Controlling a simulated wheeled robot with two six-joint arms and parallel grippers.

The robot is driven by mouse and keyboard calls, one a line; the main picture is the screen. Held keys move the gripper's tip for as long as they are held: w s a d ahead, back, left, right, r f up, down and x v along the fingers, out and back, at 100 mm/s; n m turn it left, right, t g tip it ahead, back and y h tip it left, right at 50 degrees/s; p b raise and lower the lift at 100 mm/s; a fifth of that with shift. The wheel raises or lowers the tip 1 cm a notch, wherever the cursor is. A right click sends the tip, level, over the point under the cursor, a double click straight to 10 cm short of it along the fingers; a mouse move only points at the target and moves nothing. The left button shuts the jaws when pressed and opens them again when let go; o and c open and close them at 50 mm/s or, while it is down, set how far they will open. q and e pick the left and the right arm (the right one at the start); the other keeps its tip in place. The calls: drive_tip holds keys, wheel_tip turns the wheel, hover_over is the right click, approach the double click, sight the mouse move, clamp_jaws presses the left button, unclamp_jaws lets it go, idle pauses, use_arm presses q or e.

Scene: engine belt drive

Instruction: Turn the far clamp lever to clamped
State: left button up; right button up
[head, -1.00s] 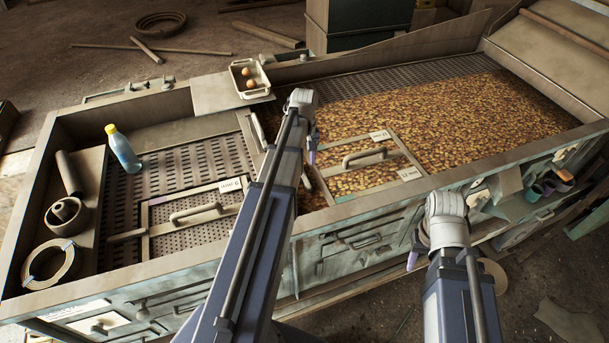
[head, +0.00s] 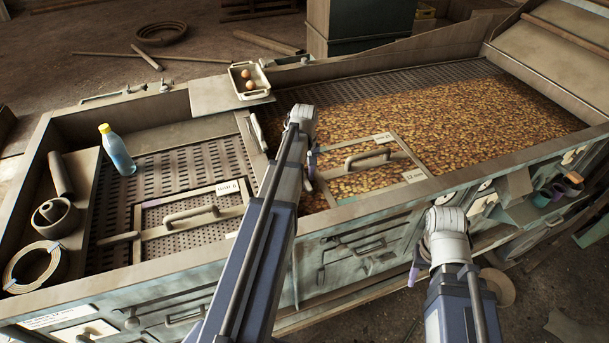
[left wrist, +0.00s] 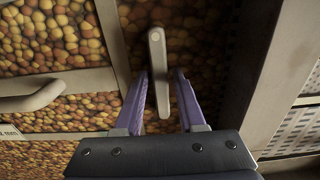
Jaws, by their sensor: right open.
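A pale bar-shaped clamp lever (left wrist: 159,75) lies lengthwise between the two purple fingers of my left gripper (left wrist: 161,92) in the left wrist view. The fingers are open, with a visible gap on each side of the lever. In the head view my left gripper (head: 312,160) is over the left edge of the right-hand screen frame (head: 402,148), and its arm hides part of that edge. Another lever (head: 258,132) stands on the divider to the left, and one (head: 120,238) lies beside the left frame. My right gripper (head: 415,264) is open and empty in front of the machine.
The right bed holds many brown-yellow pieces (head: 430,105). The right frame has a raised handle (head: 367,158), and the left frame has another (head: 192,215). A blue bottle (head: 117,150) stands on the left perforated deck. A tray (head: 263,93) with egg-like items sits at the back.

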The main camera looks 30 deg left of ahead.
use_arm(q)
clamp_jaws()
drive_tip(key=shift+m, duration=0.4)
drive_tip(key=m, duration=0.3)
drive_tip(key=shift+s+a+m, duration=0.1)
drive_tip(key=shift+m, duration=0.3)
drive_tip(key=m, duration=0.4)
drive_tip(key=shift+a+m, duration=0.15)
drive_tip(key=shift+m, duration=0.15)
drive_tip(key=m, duration=0.4)
drive_tip(key=shift+a, duration=0.1)
drive_tip(key=shift+a+m, duration=0.1)
drive_tip(key=shift+m, duration=2.1)
